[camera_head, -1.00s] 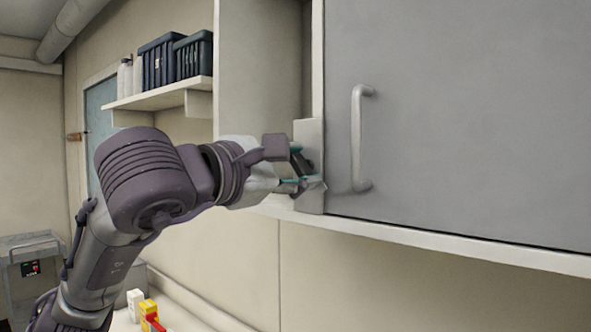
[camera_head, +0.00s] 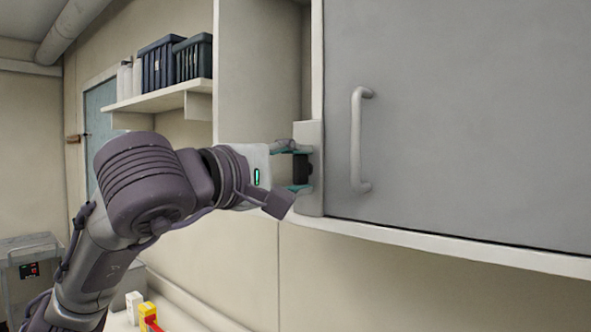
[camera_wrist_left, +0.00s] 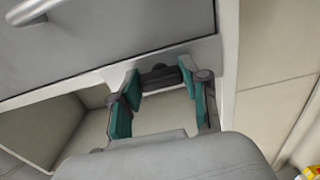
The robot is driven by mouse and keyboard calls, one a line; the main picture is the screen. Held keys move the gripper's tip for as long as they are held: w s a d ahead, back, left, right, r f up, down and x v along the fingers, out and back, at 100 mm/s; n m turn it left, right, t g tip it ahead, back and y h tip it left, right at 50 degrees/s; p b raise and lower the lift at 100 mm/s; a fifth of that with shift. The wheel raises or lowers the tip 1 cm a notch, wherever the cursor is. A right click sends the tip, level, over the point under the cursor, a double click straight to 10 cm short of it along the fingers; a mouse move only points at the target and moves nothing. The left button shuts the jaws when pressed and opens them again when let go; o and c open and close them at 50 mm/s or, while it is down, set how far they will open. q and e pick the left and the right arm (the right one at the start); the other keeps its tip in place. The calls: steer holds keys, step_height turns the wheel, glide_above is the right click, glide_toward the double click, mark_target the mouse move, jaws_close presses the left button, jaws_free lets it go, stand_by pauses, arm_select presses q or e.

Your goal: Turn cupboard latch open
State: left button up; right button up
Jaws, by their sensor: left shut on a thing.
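The cupboard (camera_head: 460,110) has a grey door with a vertical bar handle (camera_head: 357,140). The latch is a dark knob (camera_head: 301,169) on a pale plate (camera_head: 311,135) at the door's left edge. My left gripper (camera_head: 298,170) is shut on the latch, with teal finger pads on either side of it. In the left wrist view the dark latch (camera_wrist_left: 160,76) sits between the two teal fingers (camera_wrist_left: 162,98), and the door (camera_wrist_left: 110,35) is above it. The door is closed. My right gripper is not in view.
An open cubby (camera_head: 262,60) is left of the door. A wall shelf (camera_head: 160,98) holds dark bins (camera_head: 175,60) and pale bottles. Below, a yellow and red item (camera_head: 149,315) lies on a counter. The wall under the cupboard is clear.

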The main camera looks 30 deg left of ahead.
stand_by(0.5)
arm_select(q)
steer(key=o, duration=1.1)
steer(key=shift+o, duration=0.2)
steer(key=shift+s, duration=0.1)
steer(key=shift+s, duration=0.25)
steer(key=s, duration=1.1)
steer(key=shift+s+a, duration=0.15)
steer(key=shift+a, duration=0.25)
steer(key=shift+f, duration=0.1)
